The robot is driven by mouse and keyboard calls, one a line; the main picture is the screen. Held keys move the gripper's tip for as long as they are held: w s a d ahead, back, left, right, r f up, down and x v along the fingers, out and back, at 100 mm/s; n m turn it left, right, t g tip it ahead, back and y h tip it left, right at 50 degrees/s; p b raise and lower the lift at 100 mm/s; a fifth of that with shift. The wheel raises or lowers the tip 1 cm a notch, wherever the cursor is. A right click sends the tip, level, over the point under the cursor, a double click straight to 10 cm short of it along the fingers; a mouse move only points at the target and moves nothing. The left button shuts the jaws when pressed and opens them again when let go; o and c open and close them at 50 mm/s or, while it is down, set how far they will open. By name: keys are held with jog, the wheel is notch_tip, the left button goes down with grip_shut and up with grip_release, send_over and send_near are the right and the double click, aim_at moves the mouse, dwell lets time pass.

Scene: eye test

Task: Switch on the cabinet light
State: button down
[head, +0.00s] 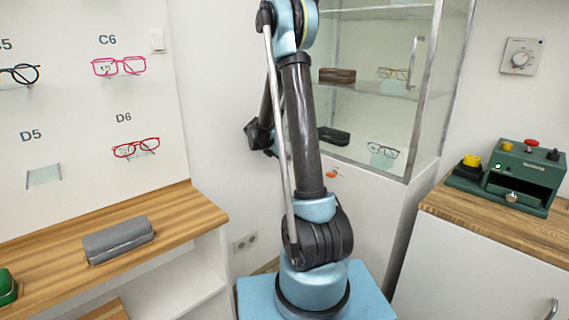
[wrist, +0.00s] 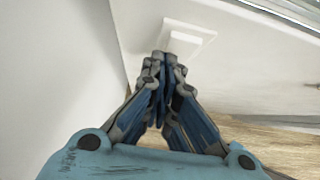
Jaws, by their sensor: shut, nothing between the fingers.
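In the wrist view, a white switch plate (wrist: 205,32) with a raised white rocker (wrist: 186,38) is on a pale upright face. My gripper (wrist: 163,58) is shut and empty, its fingertips at the lower left of the plate. I cannot tell whether they touch it. The glass-fronted cabinet (head: 438,90) stands behind my arm in the head view, on a white base with a small orange mark (head: 333,174). Whether its light is on cannot be told. My arm hides part of the cabinet.
At the left, a wooden counter (head: 185,210) bears a grey case (head: 118,240) below glasses on the wall. At the right, a green machine (head: 515,172) stands on another wooden counter (head: 470,210), below a wall dial (head: 521,56). Wood shows below my fingers in the wrist view.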

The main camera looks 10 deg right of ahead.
jog(key=shift+w+d+r, duration=0.1)
jog(key=shift+d, duration=0.1)
jog(key=s+a+f+v, duration=0.1)
jog(key=v, duration=1.2)
jog(key=shift+a+f, duration=0.4)
jog(key=shift+s+a, duration=0.1)
jog(key=shift+a, duration=0.05)
